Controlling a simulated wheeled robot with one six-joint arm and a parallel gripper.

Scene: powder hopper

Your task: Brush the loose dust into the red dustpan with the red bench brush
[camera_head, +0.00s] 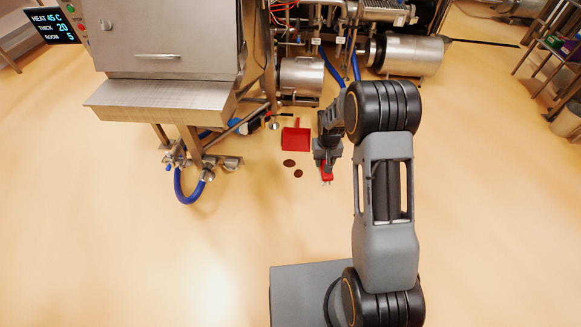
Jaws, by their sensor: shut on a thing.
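The red dustpan (295,141) lies on the floor near the machine, with its handle pointing away from me. Two small dark brown patches of dust lie on the floor just in front of it, a larger one (289,163) and a smaller one (298,174). My gripper (326,168) is to the right of the dust, low over the floor, and is shut on the red bench brush (327,175). Only part of the brush shows below the gripper. I cannot tell whether its bristles touch the floor.
A steel machine (170,55) with a sloping shelf stands at the left, with a blue hose (190,200) below it. Pipes and a steel motor (405,54) stand behind the dustpan. A rack (555,55) is at the far right. The floor in front is clear.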

